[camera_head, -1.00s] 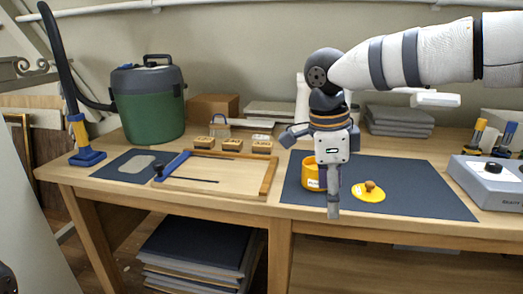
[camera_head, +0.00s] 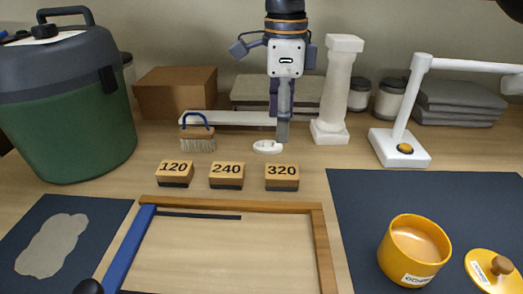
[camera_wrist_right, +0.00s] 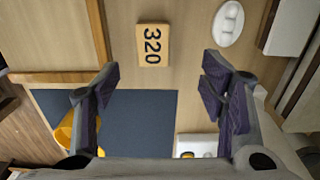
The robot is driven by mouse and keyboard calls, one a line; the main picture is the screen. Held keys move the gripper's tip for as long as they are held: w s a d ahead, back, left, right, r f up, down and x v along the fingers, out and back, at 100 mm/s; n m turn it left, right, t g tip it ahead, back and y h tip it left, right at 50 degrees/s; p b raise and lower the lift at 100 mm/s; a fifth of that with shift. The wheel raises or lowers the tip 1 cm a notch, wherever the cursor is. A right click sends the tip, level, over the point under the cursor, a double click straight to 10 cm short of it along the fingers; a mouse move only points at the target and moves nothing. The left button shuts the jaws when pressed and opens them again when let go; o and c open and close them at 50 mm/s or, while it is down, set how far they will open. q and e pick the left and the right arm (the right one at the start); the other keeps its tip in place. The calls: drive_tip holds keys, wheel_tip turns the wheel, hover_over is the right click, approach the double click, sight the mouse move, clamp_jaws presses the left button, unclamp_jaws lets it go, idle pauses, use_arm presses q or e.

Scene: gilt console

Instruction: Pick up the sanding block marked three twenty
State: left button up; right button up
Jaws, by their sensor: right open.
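The sanding block marked 320 (camera_head: 282,177) lies flat on the table, the rightmost of a row of three blocks. The other two are marked 120 (camera_head: 174,173) and 240 (camera_head: 226,175). In the right wrist view the 320 block (camera_wrist_right: 153,44) lies beyond the fingertips, roughly between them sideways, and apart from them. My right gripper (camera_head: 283,135) hangs above the table behind the 320 block in the head view, pointing down. In the wrist view its fingers (camera_wrist_right: 160,72) are spread wide and empty.
A wooden frame with a blue side (camera_head: 318,230) lies in front of the blocks. A white oval dish (camera_head: 268,147), a brush (camera_head: 198,138) and a white column (camera_head: 336,95) stand behind. A yellow pot (camera_head: 414,250) is on the dark mat (camera_head: 360,195) at right.

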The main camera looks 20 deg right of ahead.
hover_over(282, 170)
wheel_tip(282, 170, down, 5)
drive_tip(key=shift+s, duration=0.15)
wheel_tip(282, 170, down, 7)
drive_tip(key=shift+r, duration=0.1)
drive_tip(key=c, duration=1.3)
use_arm(q)
drive_tip(key=shift+s, duration=0.5)
use_arm(e)
drive_tip(key=shift+c, duration=0.2)
drive_tip(key=shift+r, duration=0.1)
